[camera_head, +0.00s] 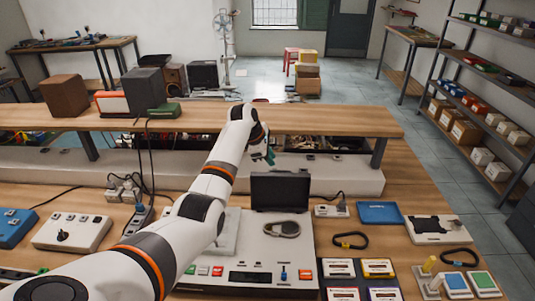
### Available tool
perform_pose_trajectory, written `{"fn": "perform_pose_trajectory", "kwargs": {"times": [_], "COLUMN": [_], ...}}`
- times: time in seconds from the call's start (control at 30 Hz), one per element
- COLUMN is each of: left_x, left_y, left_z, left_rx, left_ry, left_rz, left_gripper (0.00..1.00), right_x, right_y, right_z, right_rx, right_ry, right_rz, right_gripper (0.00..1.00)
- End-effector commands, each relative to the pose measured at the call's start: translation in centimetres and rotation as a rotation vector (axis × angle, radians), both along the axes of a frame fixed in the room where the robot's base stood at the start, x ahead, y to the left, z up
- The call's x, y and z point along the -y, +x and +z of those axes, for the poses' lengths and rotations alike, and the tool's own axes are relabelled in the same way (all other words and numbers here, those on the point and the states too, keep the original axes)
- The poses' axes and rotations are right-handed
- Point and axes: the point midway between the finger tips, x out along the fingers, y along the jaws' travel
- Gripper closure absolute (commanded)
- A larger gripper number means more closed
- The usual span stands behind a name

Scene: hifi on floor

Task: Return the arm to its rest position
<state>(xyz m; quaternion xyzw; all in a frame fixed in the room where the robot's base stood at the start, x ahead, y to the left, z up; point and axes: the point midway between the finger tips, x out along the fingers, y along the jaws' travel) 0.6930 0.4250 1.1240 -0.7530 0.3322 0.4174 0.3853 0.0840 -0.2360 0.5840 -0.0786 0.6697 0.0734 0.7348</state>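My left arm comes in from the lower left and stretches forward over the workbench (395,230). Its white links have orange bands, and its far end bends over near the raised shelf (330,120). My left gripper (267,156) is at that end, pointing down, just above and behind the dark screen of the bench device (280,192). The gripper is small and partly turned away, so I cannot tell whether its fingers are apart or hold anything. My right gripper is not in view.
Under the arm is a light-coloured device (290,245) with coloured buttons. Loops of black cable (350,240), a blue tray (380,213), cards and switch boxes lie on the right. Speakers (65,95) stand on the raised shelf.

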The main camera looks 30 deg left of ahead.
Motion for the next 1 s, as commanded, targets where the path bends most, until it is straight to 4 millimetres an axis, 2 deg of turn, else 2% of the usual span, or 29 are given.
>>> {"fn": "perform_pose_trajectory", "kwargs": {"times": [0.23,0.77,0.87,0.97,1.0], "left_x": [-0.3,-0.3,0.1,1.2,1.8], "left_y": [-0.7,-0.8,-1.3,-2.9,-3.9], "left_z": [1.3,1.3,0.2,-2.5,-4.0], "left_rx": [-0.001,-0.001,-0.007,-0.015,-0.019], "left_ry": [0.000,0.001,0.033,0.127,0.180], "left_rz": [0.000,-0.002,-0.038,-0.151,-0.221], "left_gripper": [0.82,0.82,0.82,0.82,0.82], "right_x": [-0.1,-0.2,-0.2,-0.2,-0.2], "right_y": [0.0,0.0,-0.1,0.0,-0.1], "right_z": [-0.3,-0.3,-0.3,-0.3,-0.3], "right_rx": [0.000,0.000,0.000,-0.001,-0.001], "right_ry": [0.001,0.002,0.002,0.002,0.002], "right_rz": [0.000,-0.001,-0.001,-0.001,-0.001], "right_gripper": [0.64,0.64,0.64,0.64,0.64]}}
